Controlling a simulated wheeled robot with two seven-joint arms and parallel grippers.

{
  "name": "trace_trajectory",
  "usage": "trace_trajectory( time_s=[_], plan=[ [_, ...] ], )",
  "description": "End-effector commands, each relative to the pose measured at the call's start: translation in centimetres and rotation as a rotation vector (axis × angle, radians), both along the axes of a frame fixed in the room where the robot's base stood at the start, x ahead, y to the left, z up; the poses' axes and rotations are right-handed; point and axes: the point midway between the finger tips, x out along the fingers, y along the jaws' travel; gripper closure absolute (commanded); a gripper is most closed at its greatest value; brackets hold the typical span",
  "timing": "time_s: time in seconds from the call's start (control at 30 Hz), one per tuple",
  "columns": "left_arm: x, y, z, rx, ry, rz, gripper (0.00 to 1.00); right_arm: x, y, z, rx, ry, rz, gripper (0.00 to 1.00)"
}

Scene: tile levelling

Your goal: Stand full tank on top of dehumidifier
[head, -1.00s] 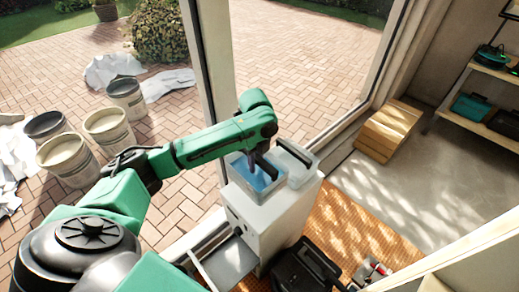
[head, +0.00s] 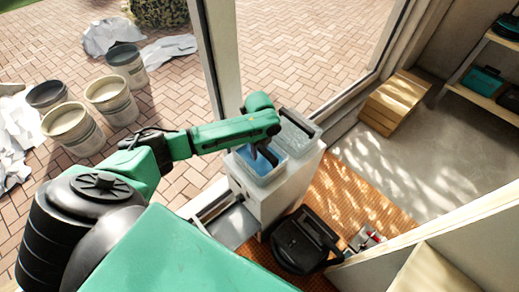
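The dehumidifier (head: 282,199) is a white box standing by the door frame, with a grey tray-like part (head: 233,226) sticking out low on its left side. A clear tank with blue water (head: 262,172) is upright on the front of its top. A second clear, grey-rimmed container with a dark handle (head: 300,133) is on the top behind it. My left gripper (head: 263,156) points down at the blue-water tank, with its dark fingers at the tank's dark handle. The fingers and handle overlap, so the grip cannot be made out. My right gripper is out of view.
A black case-like object (head: 298,245) is on the orange mat (head: 345,205) beside the dehumidifier. A wooden crate (head: 394,102) is by the wall and shelves (head: 485,75) are at right. Several buckets (head: 70,127) are outside on the paving. The grey floor is mostly clear.

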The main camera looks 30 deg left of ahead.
Motion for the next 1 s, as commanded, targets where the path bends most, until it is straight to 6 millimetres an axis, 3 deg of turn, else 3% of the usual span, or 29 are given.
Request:
trace_trajectory(
  time_s=[0.4, 0.47, 0.8, 1.0],
  plan=[
    [0.1, 0.0, 0.7, -0.001, -0.003, 0.0, 0.43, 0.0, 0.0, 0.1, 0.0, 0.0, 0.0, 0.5],
    [0.1, 0.0, 1.7, -0.001, -0.004, 0.001, 0.43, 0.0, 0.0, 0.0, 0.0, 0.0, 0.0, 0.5],
    [0.1, 0.0, 10.3, -0.002, -0.005, 0.0, 0.43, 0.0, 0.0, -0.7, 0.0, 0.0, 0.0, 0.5],
    [0.0, 0.0, 12.3, -0.001, 0.0, 0.0, 0.43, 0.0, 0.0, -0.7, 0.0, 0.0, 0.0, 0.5]
  ],
)
